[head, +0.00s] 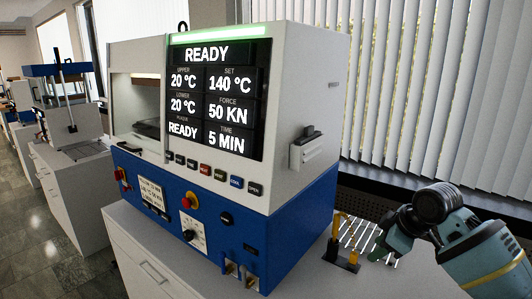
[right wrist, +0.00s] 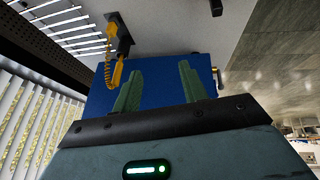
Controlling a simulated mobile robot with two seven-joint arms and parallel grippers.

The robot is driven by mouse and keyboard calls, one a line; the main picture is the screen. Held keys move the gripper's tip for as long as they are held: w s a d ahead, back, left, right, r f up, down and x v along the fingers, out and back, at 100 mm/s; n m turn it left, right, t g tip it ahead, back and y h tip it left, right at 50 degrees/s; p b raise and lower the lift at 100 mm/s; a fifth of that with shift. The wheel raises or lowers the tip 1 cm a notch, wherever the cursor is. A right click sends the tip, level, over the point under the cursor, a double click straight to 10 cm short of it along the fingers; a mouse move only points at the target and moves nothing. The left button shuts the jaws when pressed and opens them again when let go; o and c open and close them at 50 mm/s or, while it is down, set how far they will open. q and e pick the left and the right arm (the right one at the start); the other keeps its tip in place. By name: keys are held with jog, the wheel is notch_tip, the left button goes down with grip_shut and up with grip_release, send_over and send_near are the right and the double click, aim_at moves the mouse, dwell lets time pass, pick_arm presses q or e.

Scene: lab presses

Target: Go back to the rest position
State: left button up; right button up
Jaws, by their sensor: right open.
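The lab press (head: 300,130) stands on a white cabinet, with a white upper housing and a blue base. Its display (head: 218,100) reads READY, 140 °C set, 50 KN and 5 MIN, with 20 °C for upper and lower. My right gripper (head: 380,249) is low at the right, beside the press's right side, with the forearm coming in from the right edge. In the right wrist view its two green fingers (right wrist: 158,88) are apart with nothing between them. A blue surface, apparently the press base (right wrist: 155,75), lies beyond them. My left gripper is not in view.
A yellow-handled tool (head: 341,228) on a black base stands between the press and my right gripper; its coiled cord shows in the right wrist view (right wrist: 92,52). Blinds (head: 430,90) cover the window. Other presses (head: 65,110) stand at left.

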jog(key=s+a+f, duration=0.2)
jog(key=s+f, duration=0.4)
jog(key=s+a+f+m+g, duration=0.1)
jog(key=s+a+f, duration=0.2)
jog(key=s+f, duration=0.3)
jog(key=s+a+f+m, duration=0.1)
jog(key=s+a+f, duration=0.2)
jog(key=s+f, duration=0.3)
jog(key=shift+s+f, duration=0.2)
jog(key=shift+f, duration=0.8)
jog(key=s+d+f+m+g+h, duration=0.15)
jog(key=s+m, duration=0.25)
jog(key=s, duration=0.8)
jog(key=s+d+f+m+h, duration=0.1)
jog(key=s+d+f+m, duration=0.15)
jog(key=s, duration=1.05)
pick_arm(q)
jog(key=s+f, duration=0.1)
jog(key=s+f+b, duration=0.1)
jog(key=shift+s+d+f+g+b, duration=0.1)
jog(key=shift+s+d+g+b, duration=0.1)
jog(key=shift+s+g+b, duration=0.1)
pick_arm(e)
jog(key=w+a+f+t, duration=0.1)
jog(key=w+f+t, duration=0.1)
jog(key=f, duration=0.4)
jog(key=w+a+f+t+y, duration=0.1)
jog(key=w+a+f+t, duration=0.1)
jog(key=f+t, duration=0.2)
jog(key=shift+f, duration=0.95)
